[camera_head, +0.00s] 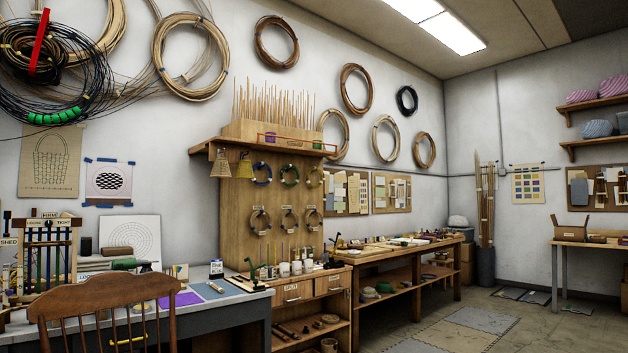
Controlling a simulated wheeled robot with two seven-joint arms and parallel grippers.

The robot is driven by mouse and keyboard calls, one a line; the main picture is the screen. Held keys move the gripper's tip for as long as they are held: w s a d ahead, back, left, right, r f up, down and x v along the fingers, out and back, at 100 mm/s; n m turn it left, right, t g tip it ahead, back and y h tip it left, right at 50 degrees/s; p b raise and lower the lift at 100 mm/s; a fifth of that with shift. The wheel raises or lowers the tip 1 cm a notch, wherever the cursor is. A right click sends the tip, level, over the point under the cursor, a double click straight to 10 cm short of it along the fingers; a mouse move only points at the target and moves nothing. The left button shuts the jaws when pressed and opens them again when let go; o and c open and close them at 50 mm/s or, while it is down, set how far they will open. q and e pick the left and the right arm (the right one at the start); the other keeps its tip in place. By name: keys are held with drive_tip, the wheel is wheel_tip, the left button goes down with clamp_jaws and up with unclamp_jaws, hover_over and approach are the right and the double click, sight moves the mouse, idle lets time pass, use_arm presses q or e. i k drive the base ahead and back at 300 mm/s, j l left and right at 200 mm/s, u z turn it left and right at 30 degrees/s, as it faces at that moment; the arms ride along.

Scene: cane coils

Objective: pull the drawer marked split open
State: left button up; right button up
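The drawer marked SPLIT (299,293) is in the wooden cabinet (269,315) near the middle of the view, below the cabinet's top. Its front looks flush with the cabinet, so it appears shut. A second drawer (333,284) with a small label sits just to its right; I cannot read that label. Neither of my grippers is in view.
A wooden chair (104,308) stands at the front left before a desk (190,315) that reaches beside the cabinet. A long workbench (400,256) continues to the right. Open floor (480,325) with grey mats lies at the right.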

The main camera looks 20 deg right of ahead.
sight(292, 292)
drive_tip(key=i+l+z, duration=0.4)
drive_tip(key=i+z, duration=0.15)
drive_tip(key=i, duration=0.2)
drive_tip(key=i+l+z, duration=0.25)
drive_tip(key=i+z, duration=0.15)
drive_tip(key=i, duration=0.6)
drive_tip(key=i+z, duration=0.4)
drive_tip(key=i, duration=0.6)
drive_tip(key=i+j+u, duration=0.1)
drive_tip(key=i+u, duration=0.7)
drive_tip(key=i+l+u, duration=0.2)
drive_tip(key=i+u, duration=0.2)
drive_tip(key=i, duration=0.15)
